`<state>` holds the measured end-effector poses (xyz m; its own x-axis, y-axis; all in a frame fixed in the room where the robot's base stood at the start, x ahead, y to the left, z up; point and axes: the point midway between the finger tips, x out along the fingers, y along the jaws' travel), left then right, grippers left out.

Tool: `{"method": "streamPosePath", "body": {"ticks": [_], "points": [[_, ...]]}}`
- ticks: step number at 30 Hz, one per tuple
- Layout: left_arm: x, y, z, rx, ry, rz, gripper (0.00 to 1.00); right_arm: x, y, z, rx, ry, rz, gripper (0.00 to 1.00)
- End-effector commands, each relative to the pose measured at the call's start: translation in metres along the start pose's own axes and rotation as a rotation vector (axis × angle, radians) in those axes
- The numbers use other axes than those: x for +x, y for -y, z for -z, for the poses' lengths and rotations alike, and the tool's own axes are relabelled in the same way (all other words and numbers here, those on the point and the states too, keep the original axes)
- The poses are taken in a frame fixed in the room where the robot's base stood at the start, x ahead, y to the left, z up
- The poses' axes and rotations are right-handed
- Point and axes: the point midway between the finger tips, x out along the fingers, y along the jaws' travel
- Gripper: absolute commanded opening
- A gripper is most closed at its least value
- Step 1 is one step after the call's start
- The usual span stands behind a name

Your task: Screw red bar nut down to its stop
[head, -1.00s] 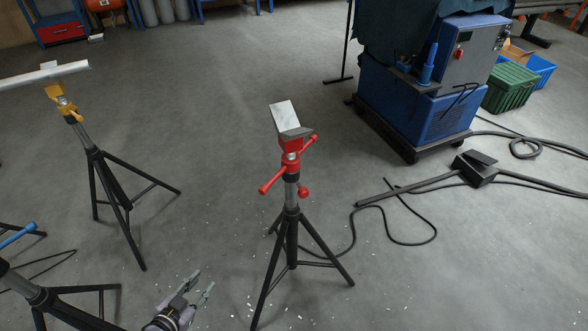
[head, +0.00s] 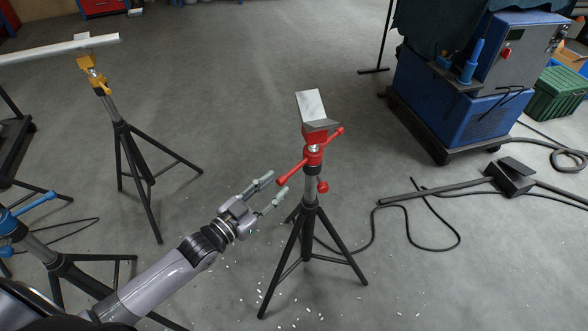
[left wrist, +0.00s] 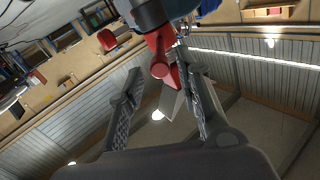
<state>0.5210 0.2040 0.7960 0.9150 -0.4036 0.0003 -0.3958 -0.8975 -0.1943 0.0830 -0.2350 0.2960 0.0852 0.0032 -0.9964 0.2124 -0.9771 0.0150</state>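The red bar nut (head: 313,158) sits near the top of a black tripod stand, under a tilted grey V-shaped head (head: 313,106). Its slanted bar has rounded ends, and a small red knob (head: 322,187) is below it. My left gripper (head: 279,182) is open and empty, just left of the stand, with its fingertips close to the bar's lower left end. In the left wrist view, the red bar's round end (left wrist: 160,69) shows near the tips of the two spread fingers. I cannot tell whether a finger touches it. My right gripper is not in view.
A yellow-topped stand (head: 92,70) holding a pale pipe (head: 50,50) is at the left. A blue-handled stand (head: 25,213) is at lower left. A blue machine (head: 450,100) is at upper right. A black cable and pedal (head: 512,178) lie on the floor right of the red stand.

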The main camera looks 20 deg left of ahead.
Motion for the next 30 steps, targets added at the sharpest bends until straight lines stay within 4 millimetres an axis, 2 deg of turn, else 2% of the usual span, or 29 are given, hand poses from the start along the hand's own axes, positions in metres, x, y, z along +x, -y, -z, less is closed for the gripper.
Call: {"method": "streamPosePath", "body": {"ticks": [1,6,12,18,25,30], "points": [[0.012,0.001,0.001,0.001,-0.004,0.002,0.32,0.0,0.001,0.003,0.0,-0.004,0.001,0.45],[0.046,0.001,0.001,0.001,-0.003,0.002,0.32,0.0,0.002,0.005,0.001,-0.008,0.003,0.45],[0.072,0.001,0.0,0.001,0.0,0.001,0.32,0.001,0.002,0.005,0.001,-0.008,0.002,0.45],[0.081,0.0,-0.001,0.001,0.002,0.0,0.32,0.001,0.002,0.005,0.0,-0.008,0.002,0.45],[0.081,0.0,-0.001,0.001,0.001,0.0,0.32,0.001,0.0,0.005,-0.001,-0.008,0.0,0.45],[0.081,0.0,-0.001,0.001,0.001,0.0,0.2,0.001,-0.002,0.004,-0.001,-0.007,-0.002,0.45]]}}
